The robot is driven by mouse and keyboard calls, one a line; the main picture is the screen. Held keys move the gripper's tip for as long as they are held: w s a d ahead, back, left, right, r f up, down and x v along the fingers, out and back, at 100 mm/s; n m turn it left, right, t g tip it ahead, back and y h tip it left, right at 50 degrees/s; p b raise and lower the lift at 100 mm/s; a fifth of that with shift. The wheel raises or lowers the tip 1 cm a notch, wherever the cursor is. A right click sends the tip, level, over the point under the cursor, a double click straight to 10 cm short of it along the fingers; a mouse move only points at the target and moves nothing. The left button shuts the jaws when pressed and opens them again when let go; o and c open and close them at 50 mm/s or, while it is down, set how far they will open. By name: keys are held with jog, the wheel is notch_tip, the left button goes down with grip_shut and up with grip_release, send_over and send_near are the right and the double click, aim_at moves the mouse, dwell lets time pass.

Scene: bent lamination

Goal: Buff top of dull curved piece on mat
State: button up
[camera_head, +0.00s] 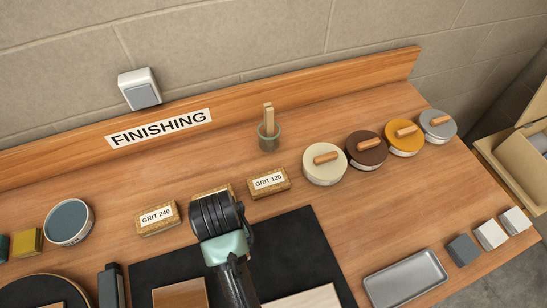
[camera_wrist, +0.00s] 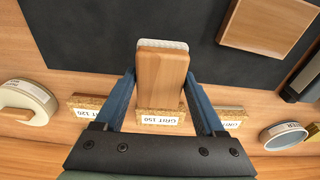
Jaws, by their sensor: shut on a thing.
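My gripper (camera_wrist: 158,78) is shut on a wooden-handled block (camera_wrist: 161,88) with a white pad edge showing at its far end. The block is between the two blue fingers, above the table near the mat's edge. In the head view my gripper (camera_head: 220,225) hides the block and its own fingers. The black mat (camera_head: 262,258) bears a brown wooden piece (camera_head: 180,294) at left, also in the wrist view (camera_wrist: 268,22), and a paler piece (camera_head: 305,298) at right. Both are cut off by the head frame, so I cannot tell their curvature or sheen.
Cork blocks marked GRIT 240 (camera_head: 158,218) and GRIT 120 (camera_head: 268,182) stand behind the mat; GRIT 150 (camera_wrist: 160,120) is below my gripper. A metal tray (camera_head: 405,278) and a round tin (camera_head: 68,222) flank the mat.

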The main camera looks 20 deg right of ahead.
jog(key=shift+w+a, duration=0.25)
jog(key=shift+s+d+r, duration=0.1)
jog(key=shift+s+d, duration=0.25)
jog(key=shift+a, duration=0.1)
jog(key=shift+w, duration=0.1)
